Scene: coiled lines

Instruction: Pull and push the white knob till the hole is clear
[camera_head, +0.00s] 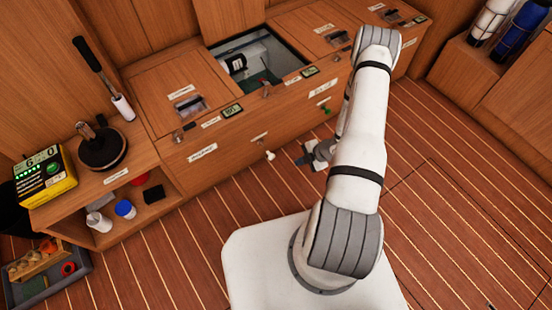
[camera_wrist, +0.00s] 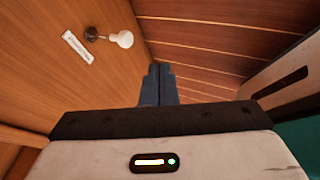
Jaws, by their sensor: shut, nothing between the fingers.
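The white knob (camera_head: 270,155) sticks out from the front of the wooden locker, below the middle lid. It also shows in the wrist view (camera_wrist: 122,39), on a dark stem beside a small white label (camera_wrist: 77,47). My gripper (camera_head: 305,156) is a short way to the right of the knob and apart from it. In the wrist view its dark fingers (camera_wrist: 159,85) are together and empty, pointing past the knob. The hole is not clearly visible; an open compartment (camera_head: 300,62) in the locker top shows dark and pale parts inside.
A green knob (camera_head: 326,110) is on the same front, farther right. A shelf at left holds a yellow meter (camera_head: 45,176), a dark round thing with a handle (camera_head: 101,148) and bottles. A grey tray (camera_head: 80,273) lies at lower left. The plank floor before the locker is clear.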

